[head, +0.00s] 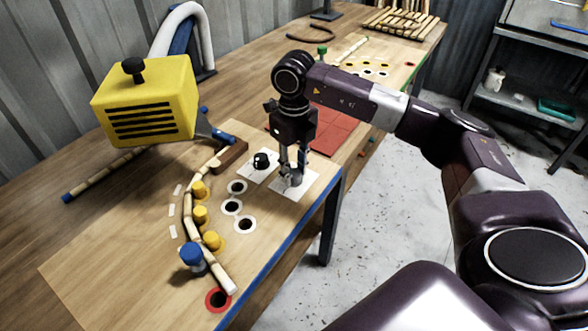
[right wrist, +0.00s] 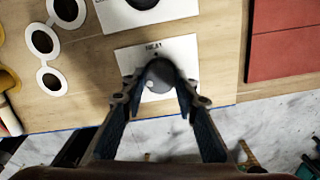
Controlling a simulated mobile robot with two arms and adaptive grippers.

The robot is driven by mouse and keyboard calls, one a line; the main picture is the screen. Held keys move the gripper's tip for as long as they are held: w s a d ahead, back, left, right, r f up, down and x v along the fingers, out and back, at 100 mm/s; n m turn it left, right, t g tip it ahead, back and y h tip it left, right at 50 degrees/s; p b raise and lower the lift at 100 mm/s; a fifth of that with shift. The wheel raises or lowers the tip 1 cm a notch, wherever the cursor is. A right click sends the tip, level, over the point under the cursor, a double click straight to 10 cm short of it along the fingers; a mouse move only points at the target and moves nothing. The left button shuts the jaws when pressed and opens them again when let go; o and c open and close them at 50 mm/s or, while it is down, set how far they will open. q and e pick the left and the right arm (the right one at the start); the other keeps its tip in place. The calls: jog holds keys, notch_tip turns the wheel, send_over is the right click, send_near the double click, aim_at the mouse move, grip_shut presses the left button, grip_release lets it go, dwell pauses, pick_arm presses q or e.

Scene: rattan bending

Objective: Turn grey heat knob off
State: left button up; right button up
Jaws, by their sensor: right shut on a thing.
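The grey heat knob (right wrist: 160,72) is a round knob on a white plate (right wrist: 185,52) marked HEAT in the right wrist view. A small dot shows on the plate just under the lettering. In the head view the white plate (head: 306,181) lies near the front edge of the bench, and the knob is mostly hidden by the fingers. My right gripper (head: 291,178) points down over the plate and is shut on the knob. Its two fingers (right wrist: 159,95) sit on either side of the knob in the right wrist view. My left gripper is not in view.
A black knob (head: 261,160) on another white plate stands just left of the gripper. A red mat (head: 330,130) lies behind it. A bent rattan pole (head: 188,205) runs along yellow pegs and a blue peg (head: 191,254). A yellow box (head: 145,100) stands at the left.

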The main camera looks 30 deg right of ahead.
aim_at(294, 173)
jog(key=shift+w+r, duration=0.1)
jog(key=o, duration=1.1)
jog(key=shift+o, duration=0.3)
notch_tip(294, 173, up, 12)
